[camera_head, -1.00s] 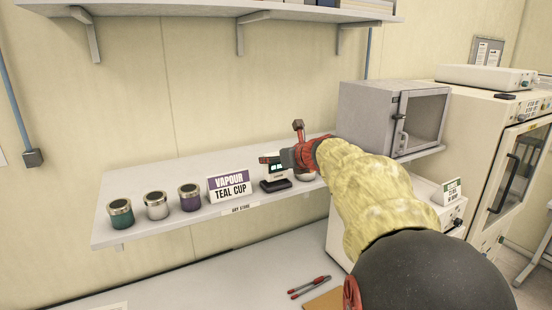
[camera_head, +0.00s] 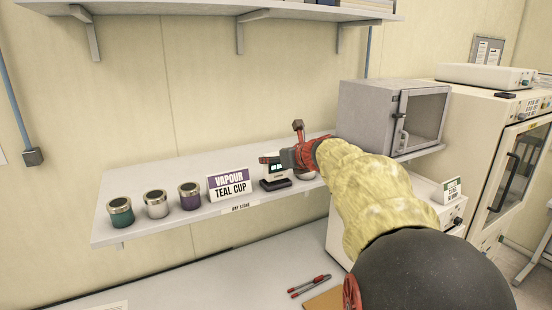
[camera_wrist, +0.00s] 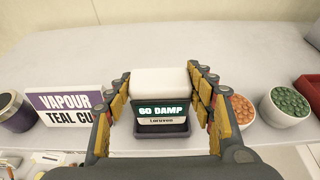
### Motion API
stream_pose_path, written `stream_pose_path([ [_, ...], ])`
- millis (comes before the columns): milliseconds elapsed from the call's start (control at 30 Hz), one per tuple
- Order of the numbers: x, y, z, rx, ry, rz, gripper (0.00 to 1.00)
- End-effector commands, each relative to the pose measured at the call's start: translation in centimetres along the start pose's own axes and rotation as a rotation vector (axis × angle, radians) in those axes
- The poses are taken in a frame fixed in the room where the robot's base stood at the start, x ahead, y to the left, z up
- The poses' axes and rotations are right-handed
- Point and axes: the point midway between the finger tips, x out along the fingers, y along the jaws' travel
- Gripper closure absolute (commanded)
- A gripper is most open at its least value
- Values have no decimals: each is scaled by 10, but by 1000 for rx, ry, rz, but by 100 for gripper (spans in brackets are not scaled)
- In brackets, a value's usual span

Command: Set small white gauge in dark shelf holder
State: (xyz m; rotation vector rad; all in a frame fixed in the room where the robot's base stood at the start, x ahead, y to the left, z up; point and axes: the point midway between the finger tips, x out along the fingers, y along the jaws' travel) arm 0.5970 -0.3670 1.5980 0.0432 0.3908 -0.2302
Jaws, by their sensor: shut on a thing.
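The small white gauge (camera_wrist: 159,80) has a dark face reading "60 DAMP" and stands upright between my fingers in the wrist view. In the head view, the gauge (camera_head: 278,171) is partly covered by my gripper (camera_head: 284,160). My gripper (camera_wrist: 160,72) is shut on the gauge, with a yellow-padded finger on each side. The dark holder (camera_wrist: 160,134) is a shallow tray on the shelf, lined up under the gauge; it also shows in the head view (camera_head: 276,185). I cannot tell whether the gauge's bottom touches the holder.
The "VAPOUR TEAL CUP" sign (camera_head: 229,186) stands just left of the holder on the shelf (camera_head: 140,232). Green, white and purple lidded jars (camera_head: 190,197) are further left. Bowls of orange (camera_wrist: 242,108) and green (camera_wrist: 288,104) beads are right. A grey cabinet (camera_head: 370,115) stands beyond.

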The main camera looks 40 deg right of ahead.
Motion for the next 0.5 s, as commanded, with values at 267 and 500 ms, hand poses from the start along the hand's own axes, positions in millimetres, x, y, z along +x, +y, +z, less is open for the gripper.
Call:
stream_pose_path([
  [267,2,0,-6,0,-1,0,79],
  [500,5,0,-11,0,-1,0,79],
])
